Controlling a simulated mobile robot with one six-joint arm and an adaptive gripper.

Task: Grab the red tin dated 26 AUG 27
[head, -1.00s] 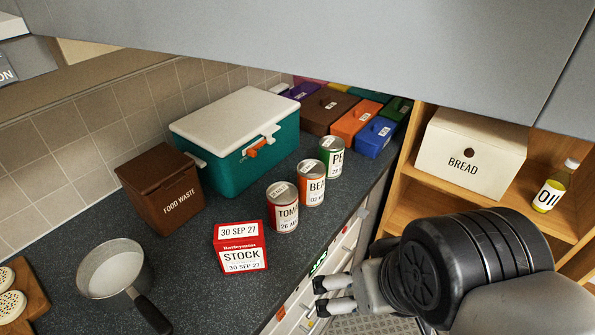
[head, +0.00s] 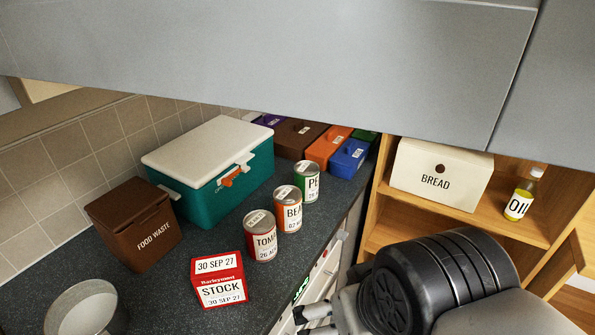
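The red tin (head: 261,238) is labelled "TOMA…" with "26 AU…" below it and stands upright on the dark counter. It is the nearest of a row of three tins, with an orange "BEA…" tin (head: 288,212) and a green "PE…" tin (head: 306,183) behind it. My gripper (head: 302,322) is at the bottom edge, below and right of the red tin and apart from it. Its fingers are partly cut off by the frame, and I cannot tell how far they are apart. No tin shows in it.
A red and white stock box (head: 219,280) stands just left of and nearer than the red tin. A brown food waste bin (head: 134,224) and a teal cooler (head: 216,185) stand behind. A saucepan (head: 82,310) is at lower left. Wooden shelves hold a bread box (head: 438,172) and oil bottle (head: 521,197).

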